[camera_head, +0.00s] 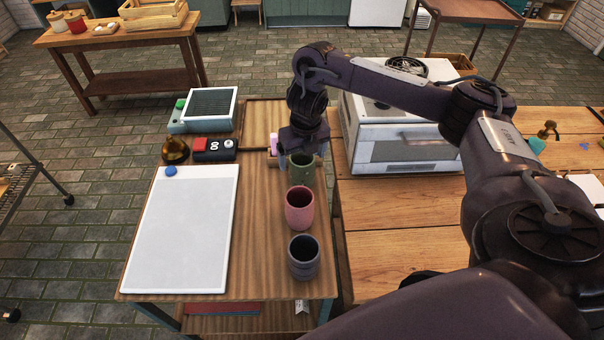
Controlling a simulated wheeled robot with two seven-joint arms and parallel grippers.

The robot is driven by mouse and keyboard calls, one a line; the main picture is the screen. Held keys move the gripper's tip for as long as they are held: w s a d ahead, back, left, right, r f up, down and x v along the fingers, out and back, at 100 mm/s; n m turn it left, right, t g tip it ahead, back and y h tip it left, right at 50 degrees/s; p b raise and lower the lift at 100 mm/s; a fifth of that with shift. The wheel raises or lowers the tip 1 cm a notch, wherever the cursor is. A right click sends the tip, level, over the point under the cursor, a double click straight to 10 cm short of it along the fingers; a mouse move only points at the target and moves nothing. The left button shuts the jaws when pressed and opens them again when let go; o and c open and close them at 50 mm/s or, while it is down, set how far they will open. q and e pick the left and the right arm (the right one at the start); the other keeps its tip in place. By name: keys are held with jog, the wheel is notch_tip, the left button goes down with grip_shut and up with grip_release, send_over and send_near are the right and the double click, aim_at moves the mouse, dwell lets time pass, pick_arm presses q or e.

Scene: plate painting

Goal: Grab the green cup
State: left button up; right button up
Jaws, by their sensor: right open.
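The green cup (300,170) stands upright on the wooden table, the farthest of three cups in a row. My right gripper (303,152) is directly above it, pointing down, with its fingers at the cup's rim. The fingers are apart and partly hide the top of the cup. I cannot tell whether they touch it. My left gripper is not in view.
A pink cup (299,208) and a dark grey cup (303,257) stand nearer on the same table. A white board (182,232) lies to the left. A white oven-like box (395,140) stands right of my gripper. A small pink item (273,143) is just left of it.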

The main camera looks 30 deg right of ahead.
aim_at(302, 162)
jog(key=f, duration=0.3)
jog(key=shift+w+d+f+p, duration=0.1)
jog(key=shift+w+f+p, duration=0.05)
jog(key=shift+w+p, duration=0.15)
jog(key=shift+c, duration=0.5)
jog(key=c, duration=1.2)
